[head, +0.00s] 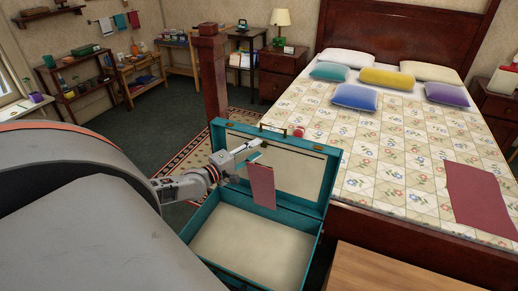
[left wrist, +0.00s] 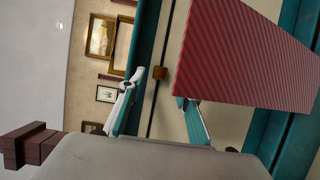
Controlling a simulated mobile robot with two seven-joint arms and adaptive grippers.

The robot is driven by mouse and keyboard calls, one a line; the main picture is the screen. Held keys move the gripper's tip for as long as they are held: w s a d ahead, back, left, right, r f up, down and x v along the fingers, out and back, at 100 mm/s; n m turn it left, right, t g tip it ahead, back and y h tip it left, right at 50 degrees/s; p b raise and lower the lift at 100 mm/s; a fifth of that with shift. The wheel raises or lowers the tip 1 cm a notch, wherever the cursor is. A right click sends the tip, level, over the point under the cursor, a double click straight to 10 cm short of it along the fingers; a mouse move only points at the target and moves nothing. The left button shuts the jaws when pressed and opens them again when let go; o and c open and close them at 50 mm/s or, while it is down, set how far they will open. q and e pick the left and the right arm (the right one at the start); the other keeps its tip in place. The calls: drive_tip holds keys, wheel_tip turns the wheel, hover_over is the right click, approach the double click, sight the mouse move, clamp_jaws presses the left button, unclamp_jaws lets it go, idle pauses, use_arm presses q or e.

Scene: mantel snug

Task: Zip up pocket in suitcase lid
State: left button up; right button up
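The teal suitcase (head: 322,212) stands open at the foot of the bed, its lid (head: 321,150) upright with a cream lining. A dark line crosses the lining in the left wrist view, with a small brown tab (left wrist: 160,73) on it, perhaps the zip pull. A red striped panel (head: 262,186) hangs in front of the lid; it fills the upper right of the left wrist view (left wrist: 250,55). I cannot tell whether it is part of the pocket. My left gripper (head: 252,155) is open at the lid, fingers apart, the tab beyond them. My right gripper is not in view.
The suitcase base (head: 250,239) is empty. The bed (head: 400,150) is behind and right, with pillows and a dark red cloth (head: 475,196). A wooden surface (head: 375,272) is at the front right. A wooden post (head: 213,80) stands behind the suitcase.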

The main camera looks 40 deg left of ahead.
use_arm(q)
drive_tip(key=shift+w+d, duration=0.1)
drive_tip(key=shift+w, duration=1.1)
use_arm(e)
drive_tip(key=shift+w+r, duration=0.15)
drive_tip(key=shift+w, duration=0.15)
